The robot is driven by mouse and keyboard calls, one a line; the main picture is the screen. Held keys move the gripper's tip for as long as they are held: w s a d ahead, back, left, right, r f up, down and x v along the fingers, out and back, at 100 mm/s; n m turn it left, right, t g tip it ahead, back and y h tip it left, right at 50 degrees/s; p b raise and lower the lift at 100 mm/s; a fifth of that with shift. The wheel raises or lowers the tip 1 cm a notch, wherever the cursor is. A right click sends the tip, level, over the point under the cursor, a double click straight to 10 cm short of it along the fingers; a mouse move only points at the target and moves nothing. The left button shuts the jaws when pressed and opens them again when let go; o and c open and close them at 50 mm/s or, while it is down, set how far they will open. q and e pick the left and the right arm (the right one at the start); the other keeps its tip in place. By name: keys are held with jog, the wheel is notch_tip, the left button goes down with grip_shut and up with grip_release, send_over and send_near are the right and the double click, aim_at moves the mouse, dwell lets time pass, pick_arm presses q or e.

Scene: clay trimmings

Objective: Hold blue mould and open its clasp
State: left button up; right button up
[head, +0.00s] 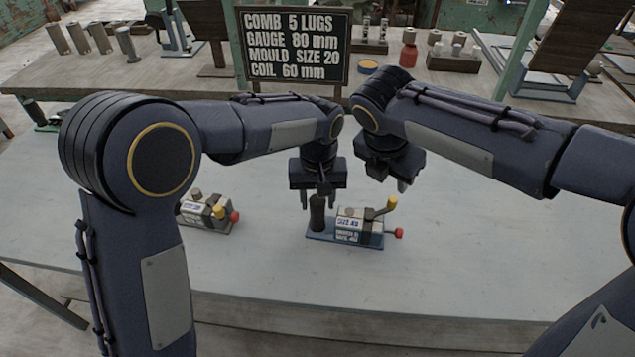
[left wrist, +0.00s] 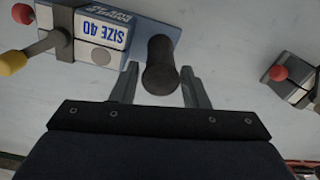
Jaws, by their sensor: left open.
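The blue mould (head: 321,237) is a blue base with a dark upright post (head: 317,213) at its left end and a white block marked SIZE 40 (head: 349,224). A lever with a yellow knob (head: 391,203) and a red knob (head: 399,233) are at its right end. My left gripper (head: 318,204) is open above the post; in the left wrist view its fingers (left wrist: 157,92) stand on either side of the post, with gaps showing. My right gripper (head: 392,178) hangs above and to the right of the mould, apart from it; its opening is unclear.
A second, grey mould (head: 207,213) with yellow and red knobs stands to the left, partly behind my left arm. A black sign (head: 293,47) stands at the back, before a bench (head: 440,75) with tools. The table right of the blue mould is clear.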

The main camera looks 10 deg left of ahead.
aim_at(318, 214)
pick_arm(q)
jog(key=shift+f, duration=2.7)
jog(key=shift+c, duration=0.4)
grip_shut()
pick_arm(e)
jog(key=shift+o, duration=0.5)
